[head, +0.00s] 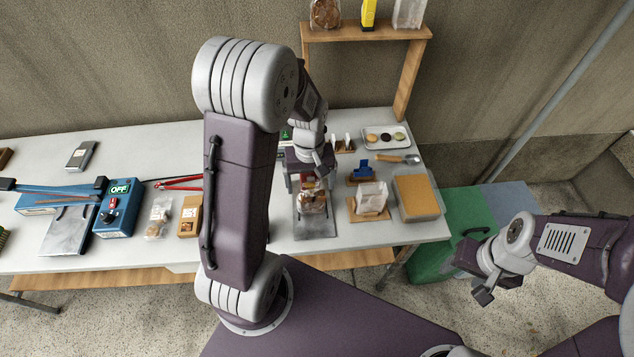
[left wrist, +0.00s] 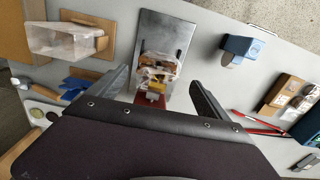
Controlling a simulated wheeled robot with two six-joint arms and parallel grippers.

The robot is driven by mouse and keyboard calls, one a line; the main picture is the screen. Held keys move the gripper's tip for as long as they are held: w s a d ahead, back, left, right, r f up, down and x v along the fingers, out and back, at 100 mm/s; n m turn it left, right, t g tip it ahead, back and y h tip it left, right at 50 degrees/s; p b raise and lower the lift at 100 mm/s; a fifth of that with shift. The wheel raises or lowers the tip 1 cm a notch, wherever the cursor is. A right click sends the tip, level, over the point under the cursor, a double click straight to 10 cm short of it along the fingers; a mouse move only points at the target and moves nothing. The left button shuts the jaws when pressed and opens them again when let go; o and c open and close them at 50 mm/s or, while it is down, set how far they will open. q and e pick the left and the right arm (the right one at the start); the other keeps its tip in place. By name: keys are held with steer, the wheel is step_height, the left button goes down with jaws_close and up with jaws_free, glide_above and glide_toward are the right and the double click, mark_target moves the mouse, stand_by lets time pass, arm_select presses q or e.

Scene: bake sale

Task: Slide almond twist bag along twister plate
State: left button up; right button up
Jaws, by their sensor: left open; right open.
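The almond twist bag (head: 312,198), a clear bag with brown contents, stands on the grey metal twister plate (head: 315,229). In the left wrist view the bag (left wrist: 158,68) sits at the lower end of the plate (left wrist: 165,28), with a yellow and a dark red part at its near side. My left gripper (head: 308,188) is open, its fingers on either side of the bag and apart from it; the fingers also show in the left wrist view (left wrist: 160,100). My right gripper (head: 482,295) is open and empty, off the table at the right.
A clear bag on a wooden stand (head: 370,199), a blue clip (head: 361,170) and a tan box (head: 416,196) stand right of the plate. A blue sealer with an OFF display (head: 117,210) and red-handled tool (head: 180,183) lie left. A wooden shelf (head: 368,34) rises behind.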

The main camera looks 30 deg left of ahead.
mark_target(312, 199)
arm_select(q)
steer(key=shift+s+a+f, duration=0.1)
steer(key=shift+a+f, duration=0.05)
steer(key=shift+f, duration=0.1)
steer(key=f, duration=0.7)
steer(key=shift+d+f+b, duration=0.2)
steer(key=shift+f+b, duration=0.05)
steer(key=shift+b, duration=0.1)
steer(key=shift+f, duration=0.5)
steer(key=c, duration=1)
steer(key=shift+r, duration=0.15)
steer(key=shift+w+p, duration=0.4)
